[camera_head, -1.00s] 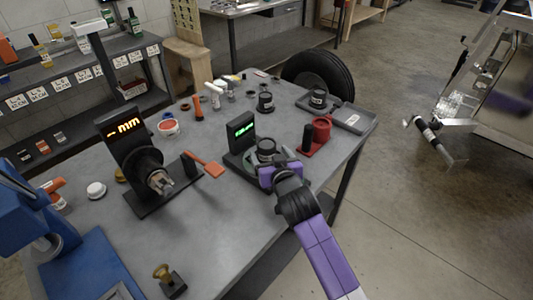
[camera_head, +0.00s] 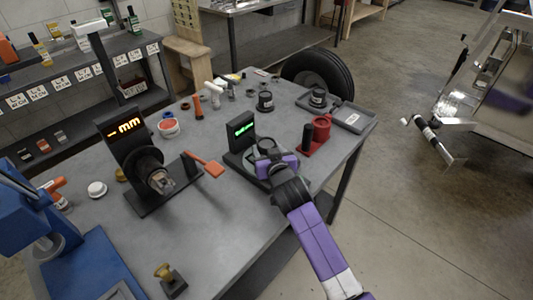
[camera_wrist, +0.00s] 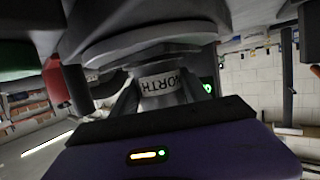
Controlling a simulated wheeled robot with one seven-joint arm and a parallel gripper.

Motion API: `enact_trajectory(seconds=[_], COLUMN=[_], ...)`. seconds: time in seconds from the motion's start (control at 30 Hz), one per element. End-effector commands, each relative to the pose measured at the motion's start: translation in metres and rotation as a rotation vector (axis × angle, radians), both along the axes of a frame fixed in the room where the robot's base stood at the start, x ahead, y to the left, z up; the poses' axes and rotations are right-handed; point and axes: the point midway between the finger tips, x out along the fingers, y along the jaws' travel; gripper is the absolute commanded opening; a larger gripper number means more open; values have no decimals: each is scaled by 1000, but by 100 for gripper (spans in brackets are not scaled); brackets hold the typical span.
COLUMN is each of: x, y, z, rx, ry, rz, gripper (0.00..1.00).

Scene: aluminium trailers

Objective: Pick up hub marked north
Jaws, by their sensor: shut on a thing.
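The hub marked north (camera_wrist: 158,85) shows close up in the wrist view, with a white label reading "NORTH" on its grey body. My gripper (camera_wrist: 155,100) is shut on it, one finger on each side of the label. In the head view my purple gripper (camera_head: 278,164) is at the scale-like stand with a green display (camera_head: 240,129), and the hub's round grey top (camera_head: 266,146) shows just beyond my fingers. Whether the hub's underside touches the stand is hidden.
A red fixture with a black post (camera_head: 318,134) stands close to the right of my gripper. A black spindle gauge (camera_head: 150,170) and orange paddle (camera_head: 213,170) are left.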

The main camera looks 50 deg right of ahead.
Motion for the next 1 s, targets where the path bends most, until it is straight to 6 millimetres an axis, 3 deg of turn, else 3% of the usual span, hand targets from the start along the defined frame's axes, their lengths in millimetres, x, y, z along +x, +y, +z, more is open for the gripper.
enact_trajectory(seconds=[0.33,0.47,0.67,1.0], x=[1,1,1,1], y=[0,-1,0,0], z=[5,16,55,141], rx=[-4,-3,-4,-4], ry=[-6,-7,-12,-11], rz=[0,0,0,0], gripper=[0,0,0,0])
